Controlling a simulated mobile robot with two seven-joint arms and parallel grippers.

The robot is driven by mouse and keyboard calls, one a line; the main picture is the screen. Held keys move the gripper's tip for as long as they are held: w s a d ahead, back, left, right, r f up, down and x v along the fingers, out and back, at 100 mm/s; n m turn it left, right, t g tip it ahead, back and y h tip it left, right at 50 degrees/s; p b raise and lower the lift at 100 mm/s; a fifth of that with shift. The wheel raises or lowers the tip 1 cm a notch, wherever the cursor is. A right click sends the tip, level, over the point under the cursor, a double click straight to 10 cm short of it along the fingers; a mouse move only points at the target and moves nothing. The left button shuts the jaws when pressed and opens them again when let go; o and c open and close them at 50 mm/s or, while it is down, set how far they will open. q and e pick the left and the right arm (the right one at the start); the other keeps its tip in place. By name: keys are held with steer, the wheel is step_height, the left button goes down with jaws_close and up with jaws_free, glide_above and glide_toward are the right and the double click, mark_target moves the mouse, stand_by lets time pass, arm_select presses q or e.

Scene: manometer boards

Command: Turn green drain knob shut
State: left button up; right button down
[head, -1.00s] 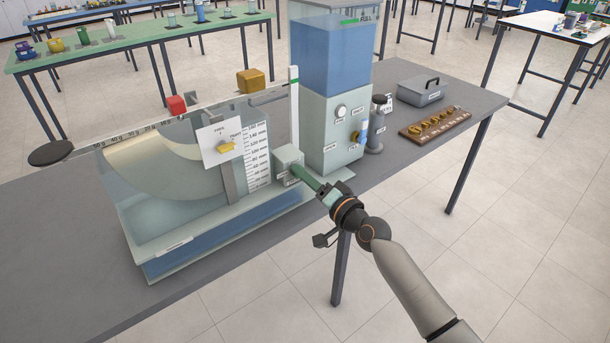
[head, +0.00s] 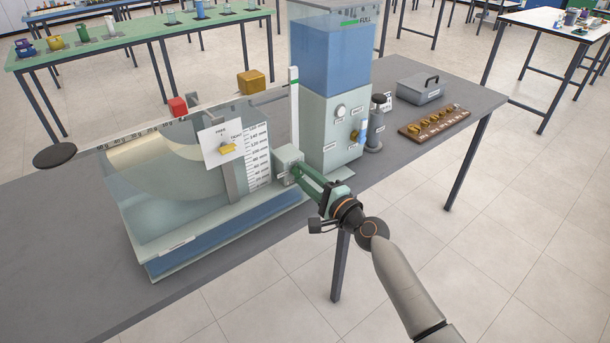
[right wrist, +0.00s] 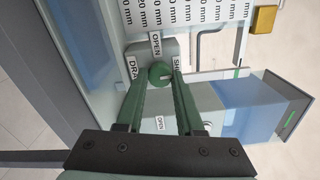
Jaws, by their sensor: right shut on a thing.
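The green drain knob (right wrist: 160,74) is a small round knob on the grey valve block (head: 288,158) at the tank's right end. In the right wrist view it sits between the two green fingertips, with a pale mark on its face. Labels for OPEN (right wrist: 155,43), DRAIN (right wrist: 133,70) and SHUT (right wrist: 176,66) surround it, the last partly covered by a finger. My right gripper (head: 298,171) is shut on the knob, which its fingertips mostly hide in the head view. My left gripper is not in view.
The water tank (head: 175,262) with a balance beam and dark round pan (head: 55,156) stands left of the gripper. A tall tank unit (head: 330,120) stands close behind. A grey box (head: 418,90) and a wooden weight rack (head: 434,121) lie right. Floor in front is clear.

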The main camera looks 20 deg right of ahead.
steer(key=shift+m, duration=0.3)
steer(key=c, duration=0.5)
jaws_free()
steer(key=shift+c, duration=0.2)
steer(key=shift+s+d, duration=0.2)
steer(key=shift+s, duration=0.3)
steer(key=v, duration=1.1)
steer(key=shift+s, duration=0.25)
